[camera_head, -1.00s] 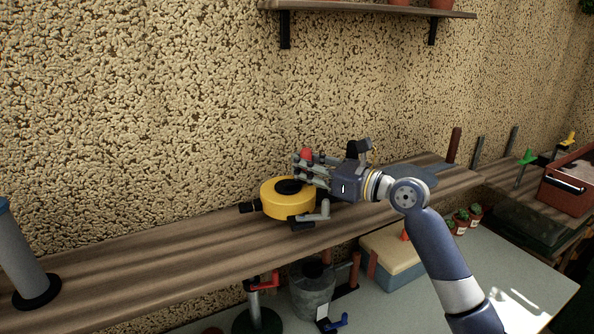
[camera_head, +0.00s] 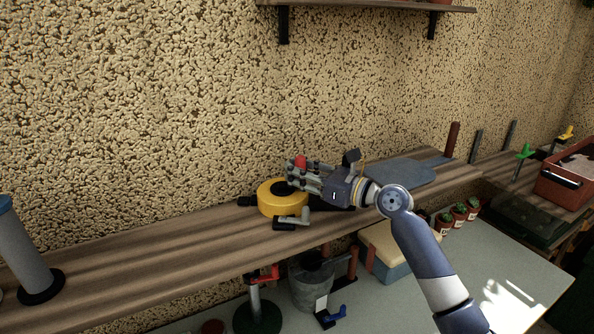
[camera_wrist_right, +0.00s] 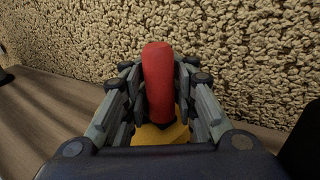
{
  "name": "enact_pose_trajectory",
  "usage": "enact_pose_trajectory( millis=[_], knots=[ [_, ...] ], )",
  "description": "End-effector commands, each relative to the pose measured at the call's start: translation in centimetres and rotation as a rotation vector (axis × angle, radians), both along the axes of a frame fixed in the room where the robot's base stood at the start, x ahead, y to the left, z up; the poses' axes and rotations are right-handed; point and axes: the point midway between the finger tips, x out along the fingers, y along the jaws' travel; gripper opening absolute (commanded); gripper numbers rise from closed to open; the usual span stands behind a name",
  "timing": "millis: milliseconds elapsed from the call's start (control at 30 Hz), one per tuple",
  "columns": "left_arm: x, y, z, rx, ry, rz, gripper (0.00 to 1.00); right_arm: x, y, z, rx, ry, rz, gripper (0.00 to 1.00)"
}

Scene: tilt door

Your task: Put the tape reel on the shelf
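The tape reel is a round yellow body (camera_head: 277,206) with a dark centre and an upright red handle (camera_wrist_right: 158,85). It is over the long wooden shelf board, and seems to rest on it. My right gripper (camera_head: 302,172) comes in from the right, just above the reel. In the right wrist view its fingers lie on both sides of the red handle, close against it, with yellow below. A grey and black crank-like piece (camera_head: 292,220) shows at the reel's front; whether it belongs to the reel is unclear. My left gripper is not in view.
The wooden shelf (camera_head: 160,255) runs along the rough wall. A grey cylinder (camera_head: 22,245) stands at its left end, a flat grey-blue piece (camera_head: 405,174) lies to the right. A metal bucket (camera_head: 310,285) and a box (camera_head: 395,245) stand below. The shelf left of the reel is clear.

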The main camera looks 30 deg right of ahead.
Motion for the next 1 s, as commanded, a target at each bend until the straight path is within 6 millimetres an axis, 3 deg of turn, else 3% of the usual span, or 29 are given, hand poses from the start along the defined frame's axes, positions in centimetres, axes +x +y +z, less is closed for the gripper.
enact_pose_trajectory(
  millis=[467,1000],
  knots=[
    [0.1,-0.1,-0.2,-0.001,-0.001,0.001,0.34,-0.3,-0.2,0.1,-0.001,0.000,-0.001,0.40],
    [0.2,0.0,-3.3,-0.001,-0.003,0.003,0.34,-9.1,-4.2,0.1,-0.001,0.000,-0.001,0.40]
  ],
)
